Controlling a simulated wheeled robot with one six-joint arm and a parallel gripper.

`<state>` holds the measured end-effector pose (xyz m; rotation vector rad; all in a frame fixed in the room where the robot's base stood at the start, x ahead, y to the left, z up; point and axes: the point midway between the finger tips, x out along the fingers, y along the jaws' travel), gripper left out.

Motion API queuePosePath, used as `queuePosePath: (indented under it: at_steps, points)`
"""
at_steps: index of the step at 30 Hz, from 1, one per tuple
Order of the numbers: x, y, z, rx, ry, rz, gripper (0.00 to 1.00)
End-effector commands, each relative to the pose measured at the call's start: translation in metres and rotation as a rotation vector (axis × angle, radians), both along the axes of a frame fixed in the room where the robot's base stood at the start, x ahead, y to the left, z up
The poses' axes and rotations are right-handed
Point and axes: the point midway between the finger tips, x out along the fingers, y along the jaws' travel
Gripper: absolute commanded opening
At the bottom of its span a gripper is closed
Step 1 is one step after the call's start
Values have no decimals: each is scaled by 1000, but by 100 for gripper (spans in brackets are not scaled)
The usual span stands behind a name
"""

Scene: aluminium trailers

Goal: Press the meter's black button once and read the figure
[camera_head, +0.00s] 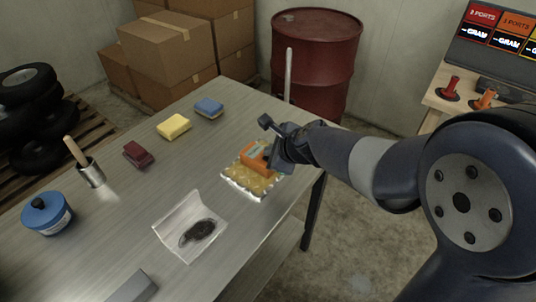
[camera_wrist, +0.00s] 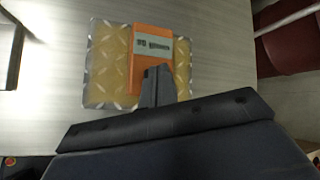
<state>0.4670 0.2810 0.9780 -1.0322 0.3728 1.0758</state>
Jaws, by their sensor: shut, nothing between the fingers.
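The orange meter (camera_head: 255,155) lies on a small diamond-pattern plate (camera_head: 243,183) near the right edge of the metal table. In the wrist view the meter (camera_wrist: 142,66) has a pale display with dark characters, too blurred for me to read surely. My gripper (camera_wrist: 158,74) is shut and empty, its fingertips over the lower part of the meter, below the display. My gripper (camera_head: 273,165) also reaches the meter from the right in the head view. I cannot tell whether the tips touch it. The black button does not show; the fingers may hide it.
On the table (camera_head: 130,205) are a white sheet with a dark smear (camera_head: 172,222), a blue tub (camera_head: 46,215), a metal cup with a wooden handle (camera_head: 93,176), and red (camera_head: 138,154), yellow (camera_head: 174,126) and blue (camera_head: 209,107) blocks. A red drum (camera_head: 315,55) stands behind.

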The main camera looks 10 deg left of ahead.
Motion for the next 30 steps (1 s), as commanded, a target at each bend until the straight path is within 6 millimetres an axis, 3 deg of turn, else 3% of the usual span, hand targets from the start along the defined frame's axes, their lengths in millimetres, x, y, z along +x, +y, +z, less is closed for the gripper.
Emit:
queuePosePath:
  at_steps: [7,20,30]
  points:
    - [0,0,15,0,1,1,0]
    - [0,0,18,0,0,0,0]
    - [0,0,52,0,0,0,0]
